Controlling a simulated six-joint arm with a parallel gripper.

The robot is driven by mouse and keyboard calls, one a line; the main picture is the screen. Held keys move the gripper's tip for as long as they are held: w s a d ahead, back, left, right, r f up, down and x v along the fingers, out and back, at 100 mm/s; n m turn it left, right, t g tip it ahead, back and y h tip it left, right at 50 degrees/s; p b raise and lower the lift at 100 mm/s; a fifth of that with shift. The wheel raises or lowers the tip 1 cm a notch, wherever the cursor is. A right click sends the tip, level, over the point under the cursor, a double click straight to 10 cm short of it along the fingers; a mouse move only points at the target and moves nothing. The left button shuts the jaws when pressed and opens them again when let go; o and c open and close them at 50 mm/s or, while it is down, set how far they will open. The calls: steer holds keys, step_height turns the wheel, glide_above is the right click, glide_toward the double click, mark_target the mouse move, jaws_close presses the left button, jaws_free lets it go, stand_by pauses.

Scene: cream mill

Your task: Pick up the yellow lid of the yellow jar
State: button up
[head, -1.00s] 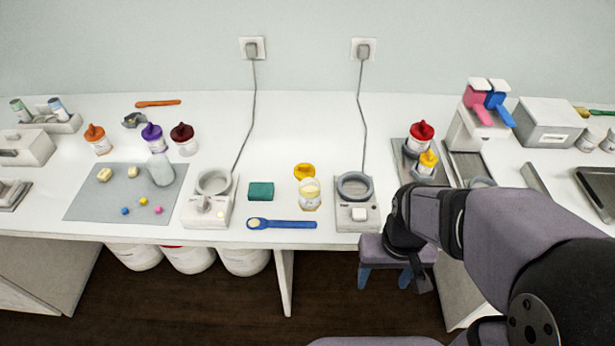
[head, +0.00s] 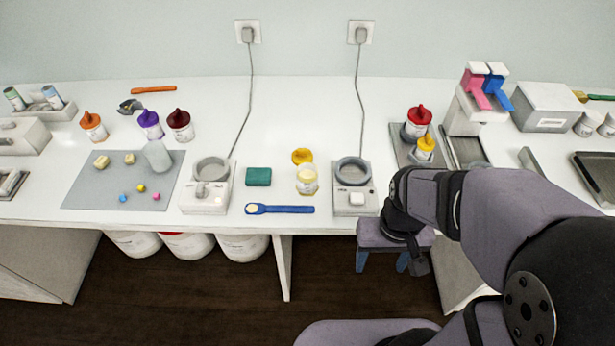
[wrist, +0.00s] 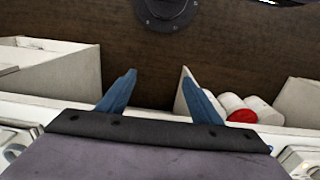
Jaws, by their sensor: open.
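A yellow lid (head: 302,156) lies on the white table, just behind an open jar (head: 307,182) with pale cream content at its top. A second small jar with a yellow-orange pointed cap (head: 425,145) stands on a grey tray at the right, in front of a red-capped jar (head: 417,120). My gripper (head: 383,268) is open and empty, its blue fingers pointing down in front of the table's front edge, below and right of the open jar. The wrist view shows my gripper's fingers (wrist: 160,78) apart over the dark floor; neither lid nor jar shows there.
Grey-ringed devices (head: 352,172) (head: 210,172) flank the open jar. A blue spoon (head: 280,209) and green block (head: 258,177) lie left of it. A pink-and-blue dispenser (head: 485,95) stands at the back right. The table behind the lid is clear.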

mark_target(302, 152)
stand_by(0.3)
steer(key=shift+o, duration=1.2)
steer(key=shift+t, duration=0.6)
steer(key=w+a+r, duration=0.1)
steer(key=w+a, duration=0.3)
steer(key=a, duration=0.1)
steer(key=w+a+r+p, duration=0.1)
steer(key=w+a+r, duration=0.1)
steer(key=w+a, duration=0.2)
steer(key=w+a+r+p, duration=0.1)
steer(key=w+a+r, duration=0.1)
steer(key=w+a, duration=0.3)
steer(key=shift+w+a+r, duration=0.1)
steer(key=shift+w+a, duration=0.1)
steer(key=shift+a, duration=0.15)
steer(key=w+a+r+t+b, duration=0.2)
steer(key=w+t+b, duration=0.15)
steer(key=w, duration=1.15)
steer(key=shift+s+p+x, duration=0.1)
steer(key=shift+p+x, duration=0.4)
steer(key=shift+x, duration=1.3)
steer(key=shift+s+p+x, duration=0.15)
steer(key=shift+p+x, duration=0.35)
steer(key=shift+x, duration=1.3)
steer(key=shift+a+f, duration=0.1)
steer(key=shift+a, duration=0.05)
